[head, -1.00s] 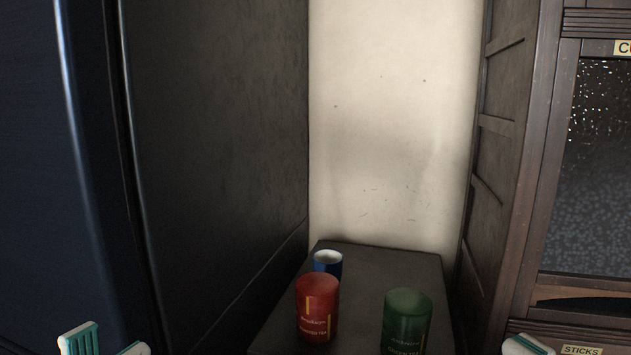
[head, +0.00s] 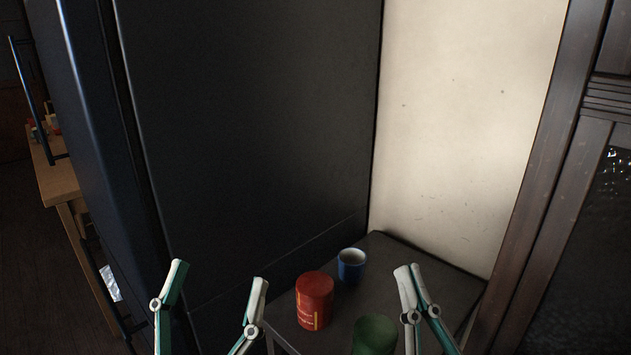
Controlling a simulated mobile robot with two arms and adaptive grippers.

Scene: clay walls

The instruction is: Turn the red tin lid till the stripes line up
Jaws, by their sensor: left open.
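The red tin (head: 315,290) stands upright on a small dark table, with its red lid on. A thin yellow stripe shows low on its front; I cannot make out clearly how the lid's stripe sits against it. My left gripper (head: 215,289) is open and empty, left of the red tin and apart from it, its two fingers pointing up in the picture. My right gripper (head: 412,284) is to the right of the tin. Its fingers show close together, perhaps edge-on, so its opening is unclear.
A green tin (head: 374,334) stands in front, right of the red tin, partly cut off. A blue mug (head: 351,265) stands behind it. The table top (head: 415,268) is bare at the back right. A tall dark cabinet (head: 260,140) borders the left, a pale wall (head: 460,130) the back.

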